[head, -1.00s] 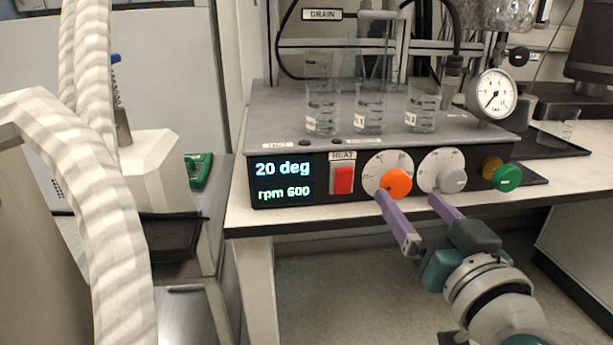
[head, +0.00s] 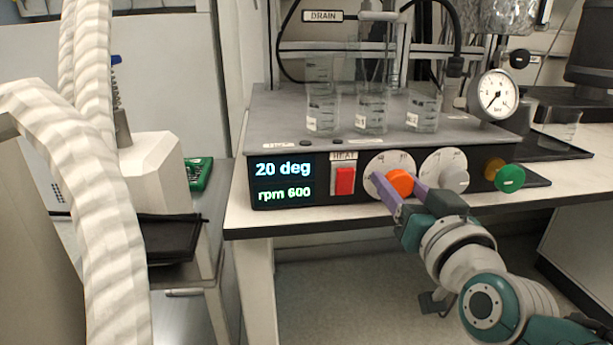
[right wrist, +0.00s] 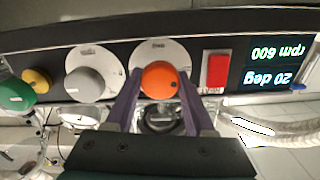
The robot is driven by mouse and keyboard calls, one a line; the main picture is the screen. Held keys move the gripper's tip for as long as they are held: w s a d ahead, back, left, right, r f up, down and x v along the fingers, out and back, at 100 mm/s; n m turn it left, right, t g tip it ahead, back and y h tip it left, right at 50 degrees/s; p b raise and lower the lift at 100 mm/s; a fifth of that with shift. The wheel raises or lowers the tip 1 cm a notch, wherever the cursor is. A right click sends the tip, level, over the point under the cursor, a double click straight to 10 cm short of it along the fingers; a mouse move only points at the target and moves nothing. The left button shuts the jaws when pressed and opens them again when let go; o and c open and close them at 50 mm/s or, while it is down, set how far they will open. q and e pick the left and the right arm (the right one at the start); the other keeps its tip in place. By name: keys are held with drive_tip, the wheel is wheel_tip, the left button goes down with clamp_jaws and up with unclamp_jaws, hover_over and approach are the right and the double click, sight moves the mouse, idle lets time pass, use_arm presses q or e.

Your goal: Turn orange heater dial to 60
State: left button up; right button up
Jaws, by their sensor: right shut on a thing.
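The orange heater dial (head: 400,183) sits on its white scale disc on the front panel of the black reactor unit. My right gripper (head: 395,190) has its two purple fingers on either side of the dial and is shut on it. In the right wrist view the orange dial (right wrist: 160,80) shows between the purple fingers (right wrist: 158,95), upside down. The display (head: 283,181) reads "20 deg" and "rpm 600". The numbers around the dial are too small or covered to read. My left gripper is not in view.
A grey dial (head: 455,178) is just right of the orange one, close to my right finger. A red heat switch (head: 345,180) is at its left, a green knob (head: 510,178) further right. Glass beakers (head: 372,109) stand on top of the unit.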

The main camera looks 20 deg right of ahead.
clamp_jaws()
